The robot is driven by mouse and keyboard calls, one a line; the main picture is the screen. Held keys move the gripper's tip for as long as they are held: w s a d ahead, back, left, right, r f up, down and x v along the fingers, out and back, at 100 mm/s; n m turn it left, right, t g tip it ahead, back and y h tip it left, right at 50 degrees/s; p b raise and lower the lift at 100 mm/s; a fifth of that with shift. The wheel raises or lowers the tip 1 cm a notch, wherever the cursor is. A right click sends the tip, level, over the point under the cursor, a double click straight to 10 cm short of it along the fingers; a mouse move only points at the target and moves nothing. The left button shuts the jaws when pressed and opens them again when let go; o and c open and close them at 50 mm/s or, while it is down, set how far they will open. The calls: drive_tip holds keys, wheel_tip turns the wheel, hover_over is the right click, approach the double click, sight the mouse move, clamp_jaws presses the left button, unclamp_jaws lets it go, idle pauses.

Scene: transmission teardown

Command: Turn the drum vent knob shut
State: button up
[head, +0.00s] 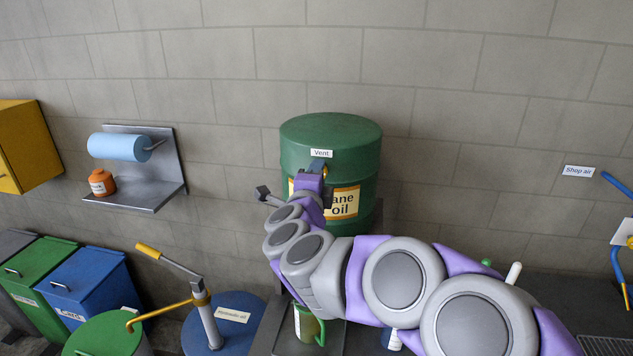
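The green drum (330,132) stands against the wall. Its top front edge carries a small white "Vent" label (321,153). An orange-bordered label (345,203), partly covered by my arm, shows the letters "ane oil". My arm reaches from the lower right up to the drum front. My gripper (314,174) is at the drum's upper front, just below the "Vent" label. A small dark blue-grey piece shows there, but I cannot tell whether it is the vent knob or part of my gripper. I cannot see the fingertips clearly, nor whether they touch or grip anything.
A wall shelf (150,195) at left holds a blue paper roll (118,146) and an orange jar (102,183). A yellow-handled pump (205,318) stands on a blue drum (240,325) at lower left. Coloured bins (85,290) stand farther left. A "Shop air" label (579,171) is at right.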

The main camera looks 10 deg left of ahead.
drive_tip(key=shift+f, duration=0.45)
drive_tip(key=o, duration=0.7)
drive_tip(key=shift+c, duration=0.2)
drive_tip(key=o, duration=0.4)
drive_tip(key=shift+w+d+r, duration=0.1)
drive_tip(key=shift+d+r, duration=0.05)
drive_tip(key=shift+c, duration=0.2)
drive_tip(key=shift+r, duration=0.1)
drive_tip(key=s+d+p, duration=0.1)
drive_tip(key=s+p, duration=0.1)
drive_tip(key=s, duration=1.5)
drive_tip(key=shift+s, duration=0.2)
